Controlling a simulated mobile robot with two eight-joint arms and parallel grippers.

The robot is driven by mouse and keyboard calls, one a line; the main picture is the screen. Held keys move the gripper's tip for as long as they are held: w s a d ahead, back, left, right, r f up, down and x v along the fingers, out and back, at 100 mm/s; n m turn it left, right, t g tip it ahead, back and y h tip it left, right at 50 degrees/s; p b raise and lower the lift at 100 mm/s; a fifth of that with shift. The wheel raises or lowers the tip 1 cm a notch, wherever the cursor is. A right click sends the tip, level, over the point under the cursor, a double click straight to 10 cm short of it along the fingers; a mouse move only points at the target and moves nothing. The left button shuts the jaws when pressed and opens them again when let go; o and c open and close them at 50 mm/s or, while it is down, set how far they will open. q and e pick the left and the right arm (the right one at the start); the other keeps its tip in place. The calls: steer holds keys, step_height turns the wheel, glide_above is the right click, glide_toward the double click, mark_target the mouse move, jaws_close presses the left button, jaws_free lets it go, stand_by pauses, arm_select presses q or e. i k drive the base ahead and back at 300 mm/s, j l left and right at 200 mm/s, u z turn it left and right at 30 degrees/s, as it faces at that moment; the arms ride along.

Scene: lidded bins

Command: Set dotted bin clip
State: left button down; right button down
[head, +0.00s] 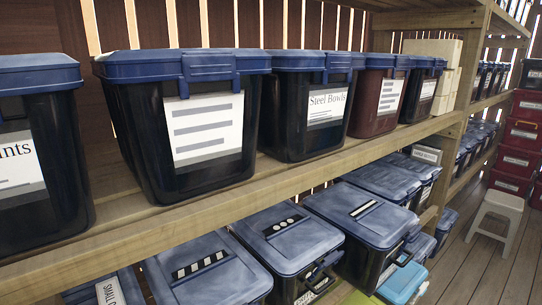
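The dotted bin (286,246) is a dark bin with a blue lid on the lower shelf, near the bottom centre of the head view. A black strip with white dots (285,226) lies on its lid. Its clip (322,265) is a dark loop at the lid's front edge and appears to stand out from the bin; I cannot tell its exact angle. A white label shows low on the bin's front. Neither of my grippers is in view.
A striped-label bin (208,274) sits left of it, and a bin with a line label (370,212) sits right. The upper shelf board (240,197) with several bins runs above. A blue box (403,284) stands in front at right, and a white stool (497,215) stands on the floor.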

mark_target(333, 259)
steer(key=z, duration=0.7)
steer(key=i+z, duration=0.25)
steer(key=z, duration=0.2)
steer(key=i+z, duration=0.2)
steer(key=z, duration=0.25)
